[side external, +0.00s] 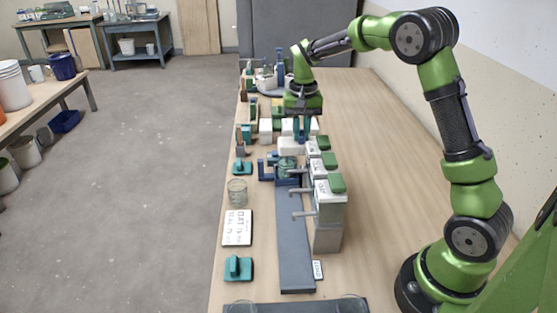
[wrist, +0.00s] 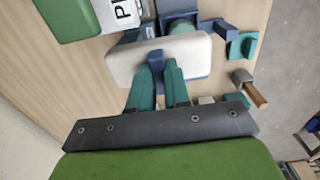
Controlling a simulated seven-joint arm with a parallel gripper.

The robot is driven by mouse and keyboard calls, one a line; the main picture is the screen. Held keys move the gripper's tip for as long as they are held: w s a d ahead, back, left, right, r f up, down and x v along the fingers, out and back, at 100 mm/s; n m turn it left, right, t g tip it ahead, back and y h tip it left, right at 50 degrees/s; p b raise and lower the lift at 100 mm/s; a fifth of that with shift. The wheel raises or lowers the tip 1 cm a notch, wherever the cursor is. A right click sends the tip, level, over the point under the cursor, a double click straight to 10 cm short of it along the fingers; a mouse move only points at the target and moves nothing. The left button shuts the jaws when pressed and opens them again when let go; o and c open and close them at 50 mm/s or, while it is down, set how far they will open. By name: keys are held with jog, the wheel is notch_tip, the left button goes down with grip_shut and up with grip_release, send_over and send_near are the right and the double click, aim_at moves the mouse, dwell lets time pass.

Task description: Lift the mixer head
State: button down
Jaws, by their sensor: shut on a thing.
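The mixer head is a white rounded block (wrist: 193,52) with a dark blue grip piece on it in the wrist view. It also shows as a white block (side external: 289,146) in the side view, above a teal bucket (side external: 287,164). My gripper (wrist: 166,68) has its teal fingers closed around the blue grip piece. I cannot tell whether the head is raised.
Several white dispensers with green tops (side external: 330,185) stand close in front, beside a long grey rail (side external: 293,240). A glass jar (side external: 237,191), a written card (side external: 238,227) and a teal block (side external: 238,268) lie at the left edge. The bench right of the dispensers is clear.

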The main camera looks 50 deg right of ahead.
jog(key=shift+r, duration=2.05)
jog(key=c, duration=1.2)
grip_release()
jog(key=shift+o, duration=0.2)
notch_tip(320, 180, up, 7)
